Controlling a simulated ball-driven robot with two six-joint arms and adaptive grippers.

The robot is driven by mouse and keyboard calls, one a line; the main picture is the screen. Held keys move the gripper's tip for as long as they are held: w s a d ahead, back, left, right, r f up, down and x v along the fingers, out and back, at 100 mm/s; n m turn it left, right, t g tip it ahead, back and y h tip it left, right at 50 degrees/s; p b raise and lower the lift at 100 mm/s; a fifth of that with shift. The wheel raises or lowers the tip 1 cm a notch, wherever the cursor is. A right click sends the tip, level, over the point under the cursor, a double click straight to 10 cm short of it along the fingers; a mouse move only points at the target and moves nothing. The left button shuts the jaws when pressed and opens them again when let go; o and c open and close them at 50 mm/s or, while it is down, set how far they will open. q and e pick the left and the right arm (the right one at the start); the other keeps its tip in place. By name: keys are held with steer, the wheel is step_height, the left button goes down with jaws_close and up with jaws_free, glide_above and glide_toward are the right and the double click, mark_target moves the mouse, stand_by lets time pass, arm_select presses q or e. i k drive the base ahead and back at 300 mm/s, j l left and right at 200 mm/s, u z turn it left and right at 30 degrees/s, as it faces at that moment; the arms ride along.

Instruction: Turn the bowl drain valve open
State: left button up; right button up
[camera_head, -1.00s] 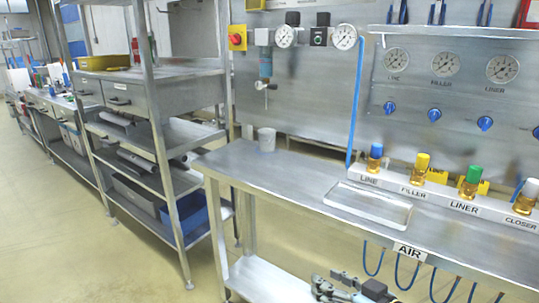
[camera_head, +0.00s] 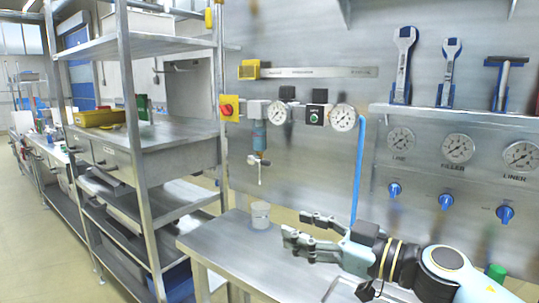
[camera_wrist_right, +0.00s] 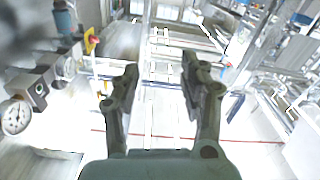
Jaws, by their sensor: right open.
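The drain valve (camera_head: 258,162) is a small pale metal fitting with a handle, hanging below the blue-green filter bowl (camera_head: 260,136) on the back panel. My right gripper (camera_head: 296,226) is open and empty, below and to the right of the valve, over the bench and apart from it. Its fingers point left in the head view. In the right wrist view, the gripper (camera_wrist_right: 160,64) shows two spread fingers with nothing between them. The blue-green bowl (camera_wrist_right: 63,20) seems to show at that view's upper left, blurred. My left gripper is not in view.
A pale cup (camera_head: 260,216) stands on the bench (camera_head: 215,243) under the valve, near the gripper. Gauges (camera_head: 343,118) and a blue hose (camera_head: 358,165) are right of the bowl. A red knob (camera_head: 227,109) is left of it. A metal shelf rack (camera_head: 140,130) stands at left.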

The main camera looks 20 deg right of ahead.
mark_target(252, 159)
steer(key=i+l, duration=0.3)
steer(key=i, duration=0.15)
steer(key=i+l, duration=0.3)
steer(key=i, duration=0.2)
